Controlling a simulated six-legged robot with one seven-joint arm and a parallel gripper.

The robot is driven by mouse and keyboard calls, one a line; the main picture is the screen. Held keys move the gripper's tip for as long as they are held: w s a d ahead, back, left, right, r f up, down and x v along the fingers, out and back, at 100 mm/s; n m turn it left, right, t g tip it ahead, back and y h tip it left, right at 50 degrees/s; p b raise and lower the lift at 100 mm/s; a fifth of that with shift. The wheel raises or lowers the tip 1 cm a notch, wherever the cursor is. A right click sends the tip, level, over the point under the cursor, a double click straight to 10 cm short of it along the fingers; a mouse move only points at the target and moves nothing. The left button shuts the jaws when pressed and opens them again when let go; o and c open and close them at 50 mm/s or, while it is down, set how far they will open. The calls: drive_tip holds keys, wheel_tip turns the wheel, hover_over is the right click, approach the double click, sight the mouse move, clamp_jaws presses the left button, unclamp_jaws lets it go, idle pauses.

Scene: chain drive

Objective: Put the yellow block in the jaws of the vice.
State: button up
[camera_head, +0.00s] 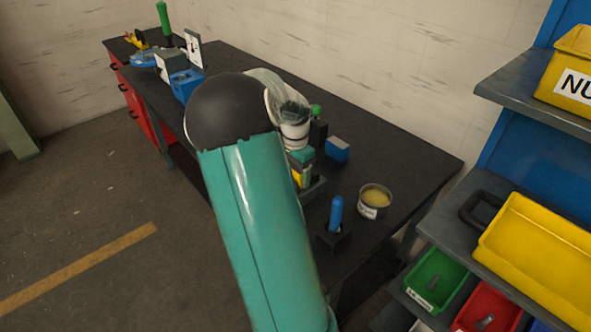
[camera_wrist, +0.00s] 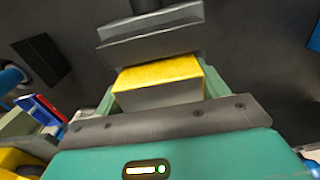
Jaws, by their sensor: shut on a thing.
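The yellow block (camera_wrist: 160,72) is in the middle of the wrist view, with a grey face below its yellow side. My teal gripper (camera_wrist: 160,88) is shut on it, with a finger on its left and right. A stepped grey metal piece, seemingly the vice (camera_wrist: 150,40), is just beyond the block. In the head view my gripper (camera_head: 300,158) is beyond my arm, above the bench, with part of the block (camera_head: 300,178) under it. A grey part of the vice (camera_head: 315,189) shows beside the block. I cannot tell whether the block is between the jaws or touching them.
On the dark bench (camera_head: 400,150), a blue box (camera_head: 337,150), a blue-handled tool (camera_head: 336,212) in a dark holder and a round tin (camera_head: 375,200) stand close to my gripper. A blue and grey machine (camera_head: 185,82) stands further left. Shelves with bins (camera_head: 540,250) are at right.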

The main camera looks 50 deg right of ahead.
drive_tip(key=o, duration=1.9)
drive_tip(key=shift+f, duration=0.1)
wheel_tip(320, 180, up, 12)
drive_tip(key=shift+r, duration=0.15)
drive_tip(key=w+a+r+n+t, duration=0.1)
drive_tip(key=a+r+n, duration=0.3)
drive_tip(key=a, duration=0.7)
drive_tip(key=w+a+r+n+t, duration=0.15)
drive_tip(key=a+n, duration=0.35)
drive_tip(key=a, duration=0.6)
drive_tip(key=s+a+n+t, duration=0.1)
drive_tip(key=s+a+n, duration=0.4)
drive_tip(key=a, duration=0.4)
drive_tip(key=s+a+n+t, duration=0.2)
drive_tip(key=s+a+n, duration=0.3)
drive_tip(key=a, duration=0.5)
drive_tip(key=shift+a+f+n, duration=0.2)
drive_tip(key=shift+n, duration=0.6)
